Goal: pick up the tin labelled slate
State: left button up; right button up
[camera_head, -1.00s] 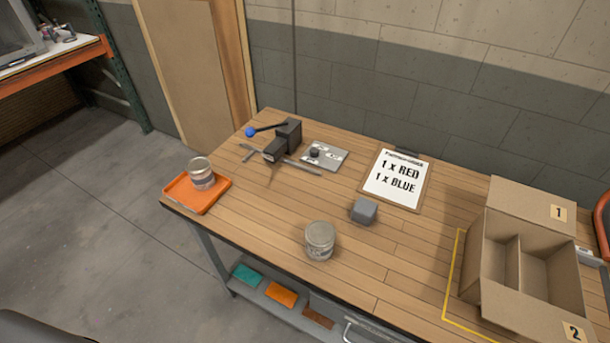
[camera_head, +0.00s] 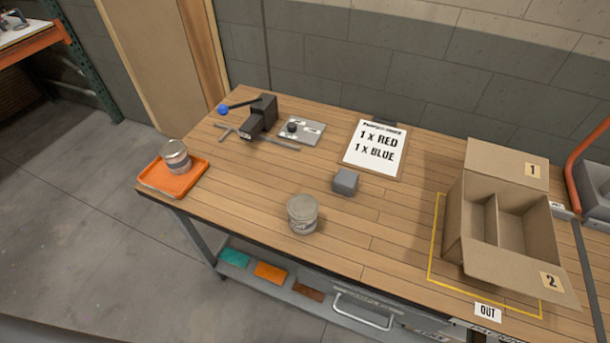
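Two tins are on the wooden workbench (camera_head: 390,225). One grey-lidded tin (camera_head: 302,215) stands upright near the bench's front edge; its label is too small to read. Another tin (camera_head: 175,157) stands on the orange tray (camera_head: 185,181) at the bench's left end, and its label is also unreadable. I cannot tell which tin is labelled slate. Neither of my grippers shows in the head view.
An open cardboard box (camera_head: 470,225) with two compartments stands at the right inside a yellow outline. A grey block (camera_head: 345,181), a clipboard (camera_head: 374,148) reading "1 x RED, 1 x BLUE" and a black press-like tool (camera_head: 262,115) lie behind the front tin. Bare bench lies between tin and box.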

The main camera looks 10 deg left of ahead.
aim_at(302, 208)
jog(key=k, duration=1.25)
jog(key=z, duration=0.5)
jog(key=i, duration=0.85)
jog(key=z, duration=0.1)
